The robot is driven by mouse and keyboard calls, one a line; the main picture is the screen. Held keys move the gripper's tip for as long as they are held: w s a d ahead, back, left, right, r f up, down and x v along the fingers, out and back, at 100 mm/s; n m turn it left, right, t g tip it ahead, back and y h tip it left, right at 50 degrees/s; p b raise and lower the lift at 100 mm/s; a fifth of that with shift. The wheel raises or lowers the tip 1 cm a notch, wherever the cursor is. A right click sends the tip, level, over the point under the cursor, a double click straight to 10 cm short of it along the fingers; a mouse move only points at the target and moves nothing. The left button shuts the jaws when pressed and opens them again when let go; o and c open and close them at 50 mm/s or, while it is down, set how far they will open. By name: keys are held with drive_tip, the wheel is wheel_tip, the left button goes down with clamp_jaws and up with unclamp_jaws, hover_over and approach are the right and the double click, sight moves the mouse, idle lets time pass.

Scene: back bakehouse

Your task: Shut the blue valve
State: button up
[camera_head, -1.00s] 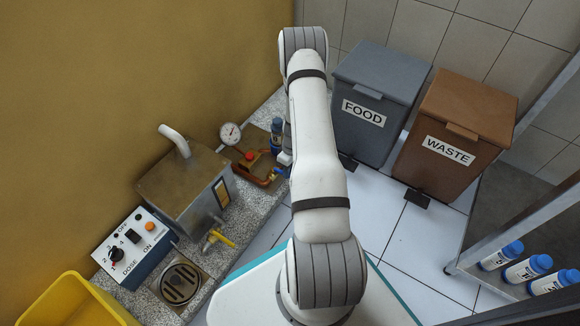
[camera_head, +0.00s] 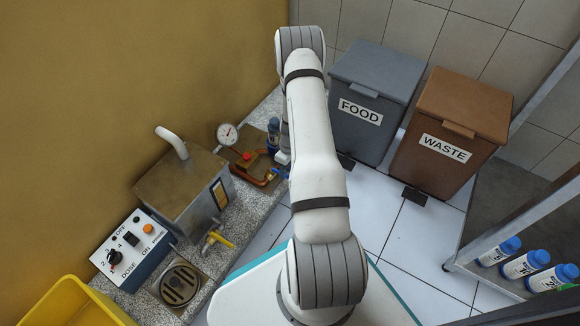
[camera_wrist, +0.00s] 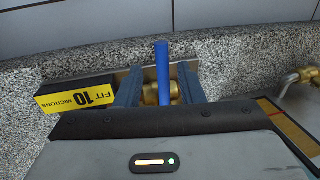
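The blue valve's lever handle (camera_wrist: 162,72) stands upright in the middle of the wrist view, over a brass body (camera_wrist: 152,93). My gripper (camera_wrist: 160,86) is open, with one finger on each side of the handle. A gap showing brass is visible between the handle and each finger. In the head view, a small bit of blue (camera_head: 281,171) shows at the right end of the copper pipework, beside my arm. My arm hides most of my gripper there.
A filter block with a yellow label (camera_wrist: 76,98) lies left of my fingers. A blue bottle (camera_head: 273,134), gauge (camera_head: 227,133), steel tank (camera_head: 190,190) and yellow-handled tap (camera_head: 222,240) line the speckled ledge. Food bin (camera_head: 372,90) and waste bin (camera_head: 462,115) stand right.

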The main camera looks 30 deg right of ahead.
wheel_tip(320, 180, up, 8)
drive_tip(key=d+p, duration=0.1)
drive_tip(key=p, duration=0.2)
drive_tip(key=shift+w+d+f, duration=0.2)
drive_tip(key=shift+w+f, duration=0.05)
drive_tip(key=shift+w, duration=0.1)
